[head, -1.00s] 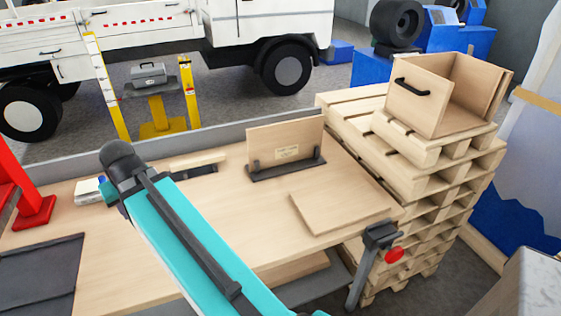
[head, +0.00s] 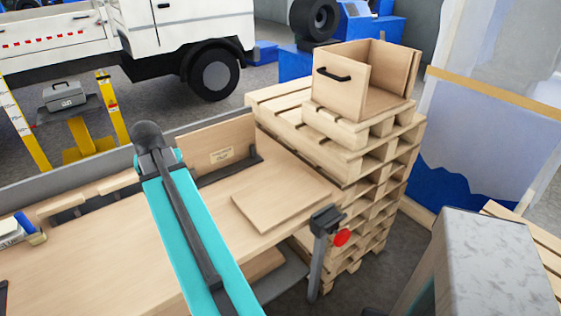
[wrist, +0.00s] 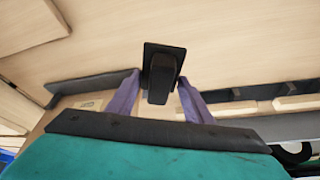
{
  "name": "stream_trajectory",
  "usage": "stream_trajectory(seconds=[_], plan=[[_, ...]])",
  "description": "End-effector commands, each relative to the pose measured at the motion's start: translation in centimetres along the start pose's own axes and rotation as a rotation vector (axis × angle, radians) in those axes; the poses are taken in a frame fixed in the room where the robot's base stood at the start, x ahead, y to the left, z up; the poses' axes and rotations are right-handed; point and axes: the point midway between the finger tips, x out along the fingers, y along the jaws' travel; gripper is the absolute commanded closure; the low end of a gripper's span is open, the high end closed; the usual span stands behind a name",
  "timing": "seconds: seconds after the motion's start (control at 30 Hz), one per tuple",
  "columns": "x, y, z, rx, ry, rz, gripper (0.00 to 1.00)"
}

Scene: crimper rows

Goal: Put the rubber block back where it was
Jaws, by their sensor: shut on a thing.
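In the wrist view, a black block (wrist: 161,78), most likely the rubber block, stands between the two purple fingers of my gripper (wrist: 160,88). My gripper is shut on it. A thin, dark square plate shows at the block's far end; I cannot tell whether it belongs to the block or lies on the bench. The pale wooden workbench (head: 110,245) fills the background of the wrist view. In the head view my teal arm reaches over the bench, and neither the gripper nor the block can be made out.
An upright board (head: 222,143) stands in a dark holder on the bench. A flat board (head: 285,195) lies near the right end, beside a clamp with a red knob (head: 342,237). Stacked pallets (head: 370,170) carry an open wooden drawer (head: 340,90). A book-like item (head: 15,230) lies at left.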

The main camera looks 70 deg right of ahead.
Motion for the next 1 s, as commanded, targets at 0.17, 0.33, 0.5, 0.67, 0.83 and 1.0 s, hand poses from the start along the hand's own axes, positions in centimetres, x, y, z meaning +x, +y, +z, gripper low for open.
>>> stream_trajectory(seconds=[0.17,0.33,0.5,0.67,0.83,1.0], plan=[[1.2,6.0,-1.7,0.125,0.001,0.051,0.74],[2.0,11.7,-2.7,0.241,0.002,0.096,0.74],[2.6,17.4,-3.2,0.354,0.004,0.142,0.74],[3.0,22.9,-3.2,0.461,0.006,0.185,0.74],[3.3,28.8,-2.9,0.575,0.009,0.232,0.74],[3.3,33.9,-2.1,0.676,0.012,0.272,0.74]])
